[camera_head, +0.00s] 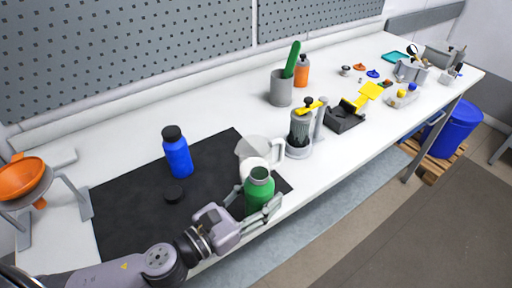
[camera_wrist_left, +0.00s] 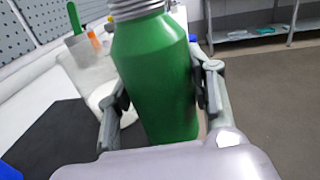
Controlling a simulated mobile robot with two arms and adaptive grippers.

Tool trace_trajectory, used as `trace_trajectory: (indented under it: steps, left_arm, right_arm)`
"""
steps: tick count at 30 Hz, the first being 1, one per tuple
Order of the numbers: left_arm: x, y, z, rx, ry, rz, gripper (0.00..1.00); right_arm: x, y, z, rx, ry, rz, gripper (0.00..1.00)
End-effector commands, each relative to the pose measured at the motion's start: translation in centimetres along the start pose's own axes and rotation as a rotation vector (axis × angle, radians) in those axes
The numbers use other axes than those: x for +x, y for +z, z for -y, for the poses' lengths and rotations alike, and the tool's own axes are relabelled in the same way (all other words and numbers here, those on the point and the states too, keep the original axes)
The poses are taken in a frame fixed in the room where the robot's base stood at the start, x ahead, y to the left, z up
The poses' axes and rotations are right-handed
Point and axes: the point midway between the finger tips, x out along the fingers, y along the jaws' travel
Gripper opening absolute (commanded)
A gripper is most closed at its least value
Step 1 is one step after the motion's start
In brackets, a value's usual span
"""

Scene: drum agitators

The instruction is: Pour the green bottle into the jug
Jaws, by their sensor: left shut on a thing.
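The green bottle (camera_head: 259,190) is upright with its open neck showing, near the front edge of the table. My left gripper (camera_head: 256,207) is shut around its body. The bottle (camera_wrist_left: 158,80) fills the middle of the left wrist view between the two fingers (camera_wrist_left: 160,100). The white jug (camera_head: 256,152) stands just behind the bottle, with its handle to the right. The bottle hides part of the jug's lower front. I cannot tell whether the bottle touches the table. My right gripper is not in view.
A blue bottle (camera_head: 177,153) and a black cap (camera_head: 173,191) are on the black mat (camera_head: 120,205). A grey agitator device (camera_head: 299,132) stands close to the right of the jug. An orange funnel (camera_head: 22,180) on a stand is at far left.

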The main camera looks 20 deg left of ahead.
Motion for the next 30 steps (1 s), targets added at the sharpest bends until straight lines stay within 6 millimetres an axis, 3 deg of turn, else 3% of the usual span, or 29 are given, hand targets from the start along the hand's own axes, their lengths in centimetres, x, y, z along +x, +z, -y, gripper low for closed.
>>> trace_trajectory:
  steps: [12, 30]
  left_arm:
    - [1.9, -0.8, 1.4, -0.001, -0.311, 0.002, 0.10]
    - [2.0, -0.9, 1.2, 0.000, -0.399, 0.004, 0.10]
  right_arm:
    - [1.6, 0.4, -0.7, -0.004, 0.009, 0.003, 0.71]
    - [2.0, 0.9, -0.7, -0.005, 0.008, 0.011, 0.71]
